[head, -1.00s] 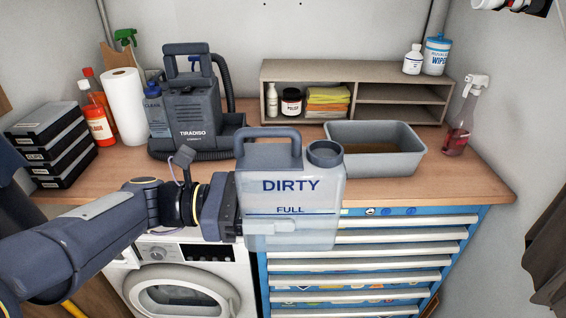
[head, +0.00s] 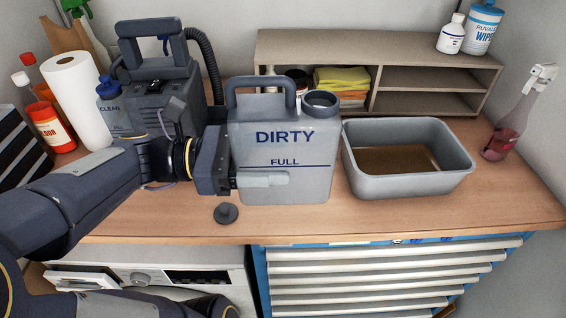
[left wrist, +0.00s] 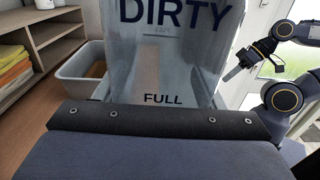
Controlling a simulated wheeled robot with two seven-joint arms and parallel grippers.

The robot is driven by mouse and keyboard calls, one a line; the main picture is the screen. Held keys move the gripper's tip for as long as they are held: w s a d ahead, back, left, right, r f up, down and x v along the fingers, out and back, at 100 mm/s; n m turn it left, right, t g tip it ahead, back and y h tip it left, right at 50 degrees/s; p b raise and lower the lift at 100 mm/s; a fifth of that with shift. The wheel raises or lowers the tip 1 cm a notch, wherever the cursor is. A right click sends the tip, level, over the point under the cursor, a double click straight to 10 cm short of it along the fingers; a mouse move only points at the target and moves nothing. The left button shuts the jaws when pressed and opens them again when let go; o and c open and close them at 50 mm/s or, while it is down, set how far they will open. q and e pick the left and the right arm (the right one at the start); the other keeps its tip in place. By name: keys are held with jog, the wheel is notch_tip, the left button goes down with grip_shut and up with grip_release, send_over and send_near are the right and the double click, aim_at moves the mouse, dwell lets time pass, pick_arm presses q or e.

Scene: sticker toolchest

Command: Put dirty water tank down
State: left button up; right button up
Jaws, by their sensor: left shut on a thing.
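The dirty water tank (head: 285,185) is a translucent grey container marked DIRTY and FULL, with a handle at the top left and an open round neck at the top right. It is upright over the worktop (head: 390,212), its base at or just above the wood; I cannot tell if it touches. My left gripper (head: 262,179) is shut on its lower left side. The tank also fills the middle of the left wrist view (left wrist: 170,60). My right gripper (left wrist: 238,70) shows at the right of that view; its jaw state is unclear.
A grey basin (head: 408,185) with brown liquid stands right of the tank. A dark round cap (head: 226,213) lies at its front left. The dark machine (head: 155,75) and a CLEAN bottle (head: 115,112) stand behind left, a shelf (head: 415,50) behind. The front right worktop is clear.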

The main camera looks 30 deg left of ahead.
pick_arm(q)
jog(key=w+a+f, duration=0.1)
jog(key=w+f, duration=0.3)
jog(key=w+a+f, duration=0.2)
jog(key=w+f, duration=0.1)
jog(key=f, duration=0.1)
jog(key=w+a+f+p, duration=0.1)
jog(key=w+a+f, duration=0.1)
jog(key=w+f, duration=0.2)
jog(key=shift+w+a+f, duration=0.15)
jog(key=shift+w+f, duration=0.1)
jog(key=shift+w, duration=0.05)
jog(key=shift+f, duration=0.15)
jog(key=o, duration=1.2)
